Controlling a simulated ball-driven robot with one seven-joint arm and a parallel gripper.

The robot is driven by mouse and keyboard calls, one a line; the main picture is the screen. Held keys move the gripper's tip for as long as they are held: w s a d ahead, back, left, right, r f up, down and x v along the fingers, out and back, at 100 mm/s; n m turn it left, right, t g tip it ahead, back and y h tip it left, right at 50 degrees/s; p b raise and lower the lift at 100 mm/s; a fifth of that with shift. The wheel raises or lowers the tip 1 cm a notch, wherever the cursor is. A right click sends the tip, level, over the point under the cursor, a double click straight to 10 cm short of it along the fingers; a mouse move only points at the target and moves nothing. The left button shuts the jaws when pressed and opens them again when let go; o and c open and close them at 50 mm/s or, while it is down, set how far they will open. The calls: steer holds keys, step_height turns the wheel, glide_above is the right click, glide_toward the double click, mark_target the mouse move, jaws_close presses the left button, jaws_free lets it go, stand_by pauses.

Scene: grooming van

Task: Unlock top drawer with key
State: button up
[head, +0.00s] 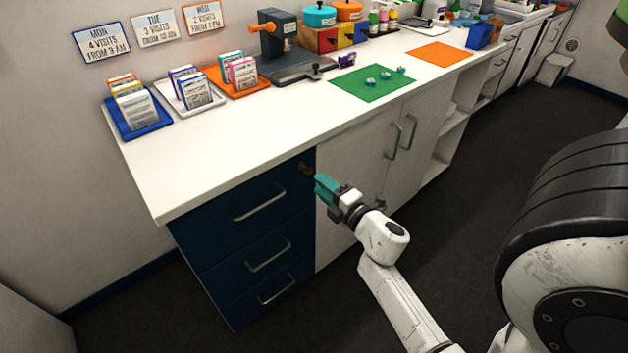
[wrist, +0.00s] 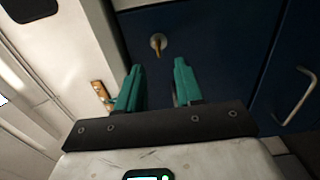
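The top drawer (head: 250,195) is dark blue and closed, with a silver bar handle (head: 260,205); the handle also shows at right in the wrist view (wrist: 297,97). A round silver lock (wrist: 164,39) sits on the dark blue front, and a brass key (wrist: 157,46) sticks out of it. In the head view, a small brass-brown spot at the lock (head: 304,168) shows near the drawer's upper right corner. My gripper (head: 319,187) has teal fingers and is just in front of that corner. In the wrist view my gripper (wrist: 158,68) is open and empty, its fingertips apart on either side below the key.
Two more blue drawers (head: 250,258) are below, closed. White cabinet doors (head: 372,165) with handles stand right of the drawers. The white countertop (head: 240,140) overhangs above, holding trays of cards and a green mat (head: 360,90). A brass-coloured piece (wrist: 102,93) lies left of the fingers. Dark floor is clear.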

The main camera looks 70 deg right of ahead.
steer(key=shift+b+v, duration=0.35)
steer(key=shift+v, duration=2.3)
steer(key=w+a+f+m+g+y+p, duration=0.3)
steer(key=a+m+g+p, duration=0.2)
steer(key=a+m+g, duration=0.55)
steer(key=s+a+m+g+y, duration=0.1)
steer(key=s+a+g+y, duration=0.1)
steer(key=a, duration=0.5)
steer(key=s+a+g+y+p, duration=0.1)
steer(key=s+a+y, duration=0.3)
steer(key=a, duration=0.4)
steer(key=shift+f+m+g, duration=0.35)
steer(key=shift+f, duration=0.05)
